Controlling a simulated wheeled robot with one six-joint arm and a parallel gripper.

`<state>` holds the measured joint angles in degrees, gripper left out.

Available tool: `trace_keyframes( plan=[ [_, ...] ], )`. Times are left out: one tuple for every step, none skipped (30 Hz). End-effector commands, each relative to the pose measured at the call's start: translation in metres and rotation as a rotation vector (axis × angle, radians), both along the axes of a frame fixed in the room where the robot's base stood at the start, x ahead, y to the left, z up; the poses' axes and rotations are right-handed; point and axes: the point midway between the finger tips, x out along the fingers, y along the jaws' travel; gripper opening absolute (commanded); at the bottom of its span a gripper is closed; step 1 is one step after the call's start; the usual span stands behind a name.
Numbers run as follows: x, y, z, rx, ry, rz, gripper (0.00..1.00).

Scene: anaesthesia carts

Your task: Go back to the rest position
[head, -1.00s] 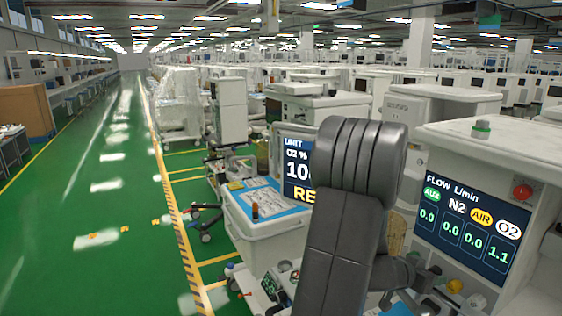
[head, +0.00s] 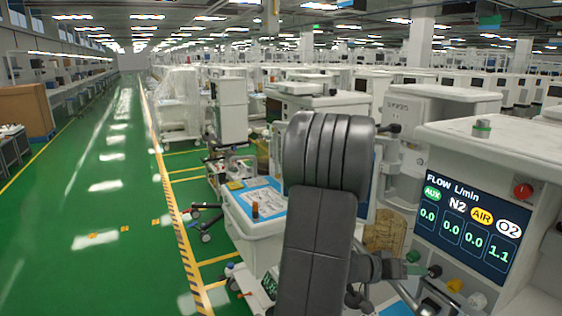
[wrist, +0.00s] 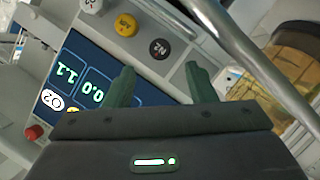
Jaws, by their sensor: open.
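My gripper (wrist: 160,86) is open in the wrist view, with its two green fingers apart and nothing between them. Beyond the fingers are the flow display (wrist: 75,82) and the knobs of an anaesthesia cart, including a dark N2 knob (wrist: 160,48) and a yellow one (wrist: 126,25). In the head view my gripper (head: 412,268) is small and partly hidden behind my dark arm, just left of the cart's lower front. The cart's flow display (head: 466,222) reads N2, AIR and O2 there.
A cart with a blue mat (head: 262,207) stands left of my arm. The green aisle (head: 90,240) at left is free.

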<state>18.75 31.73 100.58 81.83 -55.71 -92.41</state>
Motion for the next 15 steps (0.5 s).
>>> trace_keyframes(
  plan=[
    [-0.001, 0.01, 0.004, -0.001, -0.002, 0.004, 0.51],
    [-0.002, 0.016, 0.005, 0.0, -0.003, 0.004, 0.51],
    [-0.004, 0.024, 0.007, 0.0, -0.003, 0.003, 0.51],
    [-0.006, 0.029, 0.009, -0.001, -0.003, 0.003, 0.51],
    [-0.007, 0.035, 0.011, 0.0, -0.003, 0.004, 0.51],
    [-0.008, 0.042, 0.013, 0.0, -0.003, 0.004, 0.51],
    [-0.01, 0.047, 0.015, 0.0, -0.003, 0.004, 0.51],
    [-0.011, 0.052, 0.016, 0.0, -0.002, 0.004, 0.51],
    [-0.012, 0.059, 0.018, 0.0, -0.003, 0.003, 0.51],
    [-0.013, 0.063, 0.02, 0.0, -0.004, 0.002, 0.51],
    [-0.014, 0.067, 0.021, 0.0, -0.004, 0.002, 0.51],
    [-0.015, 0.072, 0.023, 0.001, -0.004, 0.003, 0.51],
    [-0.017, 0.074, 0.023, 0.002, -0.006, 0.002, 0.51],
    [-0.017, 0.07, 0.022, 0.007, -0.025, 0.0, 0.51],
    [-0.018, 0.069, 0.022, 0.012, -0.046, 0.001, 0.51]
  ],
)
